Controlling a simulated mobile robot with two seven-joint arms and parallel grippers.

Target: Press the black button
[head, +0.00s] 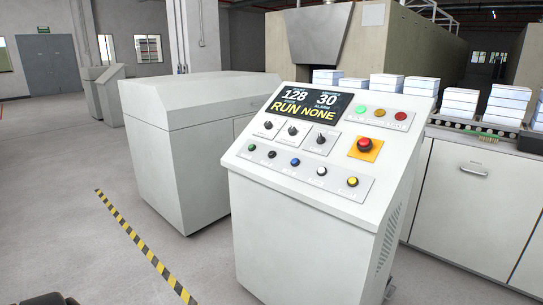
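The black button (272,154) is a small round button in the lower row on the sloped face of a white control console (300,230). It sits second from the left, between a dark green button (252,147) and a blue button (295,162). A white button (321,171) and a yellow button (352,182) follow to the right. Nothing covers the black button. Neither gripper can be made out in the head view. A dark shape cut off at the bottom left edge may be part of my own body.
Above the row are three rotary knobs (292,130), a display (308,104) reading "RUN NONE", and a red emergency stop (364,145) on a yellow plate. A white cabinet (190,150) stands behind left. Stacked white blocks (404,83) line a conveyor behind right.

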